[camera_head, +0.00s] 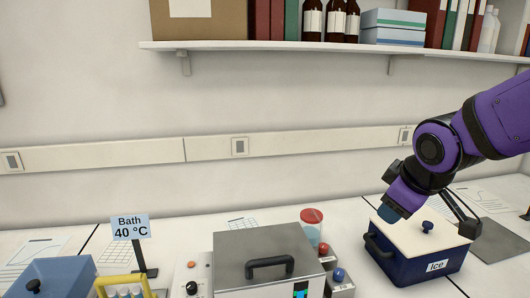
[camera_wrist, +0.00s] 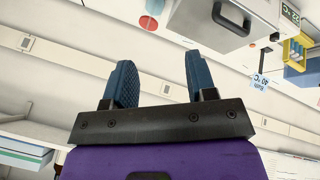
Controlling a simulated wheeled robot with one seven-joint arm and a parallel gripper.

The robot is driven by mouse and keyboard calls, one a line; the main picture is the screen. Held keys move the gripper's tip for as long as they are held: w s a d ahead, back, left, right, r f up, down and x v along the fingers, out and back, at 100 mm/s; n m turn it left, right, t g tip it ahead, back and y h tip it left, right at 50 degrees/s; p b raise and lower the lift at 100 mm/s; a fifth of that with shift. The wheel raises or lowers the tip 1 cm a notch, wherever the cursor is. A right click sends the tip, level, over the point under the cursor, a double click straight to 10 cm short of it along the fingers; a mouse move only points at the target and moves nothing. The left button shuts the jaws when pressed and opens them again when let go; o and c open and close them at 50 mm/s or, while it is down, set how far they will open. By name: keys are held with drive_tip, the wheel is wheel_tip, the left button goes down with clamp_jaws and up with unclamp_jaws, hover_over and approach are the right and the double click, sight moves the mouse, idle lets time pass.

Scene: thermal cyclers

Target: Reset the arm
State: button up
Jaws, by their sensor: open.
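My purple arm reaches in from the right in the head view. My gripper (camera_head: 390,214) hangs in front of and above the ice box, with its blue fingertips low. In the wrist view my gripper (camera_wrist: 160,82) has its two blue fingers apart and nothing between them. The dark blue ice box (camera_head: 405,266) has a cream lid with a blue knob and an "Ice" label. I cannot tell the exact gap between the fingers and the lid.
A grey-lidded water bath (camera_head: 240,243) stands at front centre, next to a red-capped container (camera_head: 312,232). A "Bath 40 °C" sign (camera_head: 130,227), a yellow tube rack (camera_head: 122,282) and a blue box (camera_head: 60,276) stand left. A shelf (camera_head: 330,47) with bottles and binders runs above.

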drive_tip(key=s+d+r+m, duration=0.2)
drive_tip(key=s+r+m, duration=0.1)
drive_tip(key=s, duration=0.4)
drive_tip(key=s+d+r+m, duration=0.3)
drive_tip(key=s+r+m, duration=0.1)
drive_tip(key=s, duration=0.3)
drive_tip(key=shift+s+d+m+g, duration=0.15)
drive_tip(key=shift+d+m+g, duration=0.2)
drive_tip(key=shift+m, duration=0.35)
drive_tip(key=shift+a, duration=0.1)
